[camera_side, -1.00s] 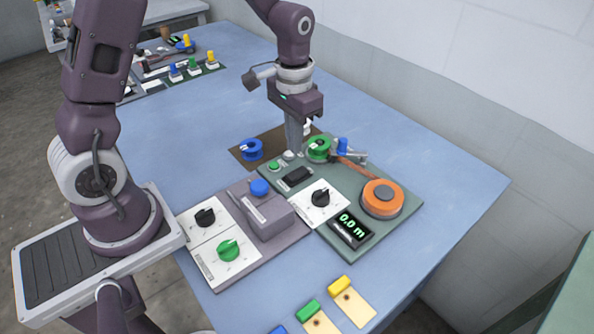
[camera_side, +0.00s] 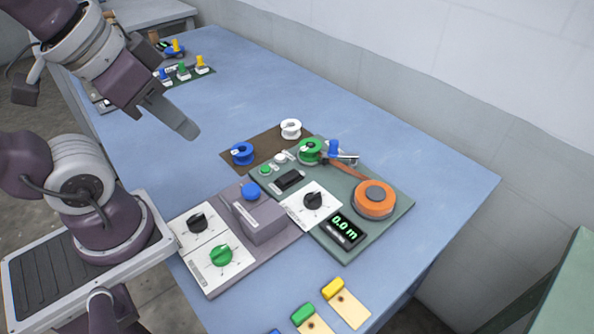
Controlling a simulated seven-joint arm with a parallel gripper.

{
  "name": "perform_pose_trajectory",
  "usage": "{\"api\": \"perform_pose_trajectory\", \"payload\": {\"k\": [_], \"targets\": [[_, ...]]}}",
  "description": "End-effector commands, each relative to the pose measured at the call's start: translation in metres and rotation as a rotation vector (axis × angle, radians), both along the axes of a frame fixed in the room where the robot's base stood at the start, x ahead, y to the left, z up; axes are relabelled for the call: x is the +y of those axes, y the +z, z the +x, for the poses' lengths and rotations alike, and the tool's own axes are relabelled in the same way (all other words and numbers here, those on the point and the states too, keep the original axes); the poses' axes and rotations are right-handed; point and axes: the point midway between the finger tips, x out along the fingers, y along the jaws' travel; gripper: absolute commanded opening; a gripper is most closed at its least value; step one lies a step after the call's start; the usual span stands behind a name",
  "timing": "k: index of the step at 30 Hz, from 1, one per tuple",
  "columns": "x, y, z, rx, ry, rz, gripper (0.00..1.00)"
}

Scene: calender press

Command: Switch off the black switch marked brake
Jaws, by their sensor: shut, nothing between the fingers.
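Several black controls show, and their labels are too small to read, so I cannot tell which is marked brake. A black rocker switch (camera_side: 289,180) sits on the green-grey panel (camera_side: 385,221). A black rotary knob (camera_side: 313,200) stands on a white plate of that panel. Another black rotary knob (camera_side: 197,222) stands on a white plate at the left, above a green knob (camera_side: 221,255). My gripper (camera_side: 190,131) is shut and empty, in the air above the blue table, up and left of the panels and touching nothing.
The green-grey panel carries a green spool (camera_side: 311,151), an orange drum (camera_side: 374,199) and a display reading 0.0 m (camera_side: 344,230). A grey raised box (camera_side: 261,219) stands beside it. Blue (camera_side: 242,154) and white (camera_side: 291,129) spools sit on a brown mat. The table's right side is clear.

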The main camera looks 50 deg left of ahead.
Motion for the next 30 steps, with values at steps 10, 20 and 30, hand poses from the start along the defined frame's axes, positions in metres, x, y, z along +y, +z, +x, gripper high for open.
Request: {"api": "perform_pose_trajectory", "payload": {"k": [10, 20, 30], "targets": [[0.005, 0.01, 0.063, 0.141, 0.004, 0.003, 0.0], [0.026, -0.055, 0.198, 0.415, 0.003, 0.002, 0.0], [0.034, -0.094, 0.23, 0.491, 0.0, 0.001, 0.0]]}}
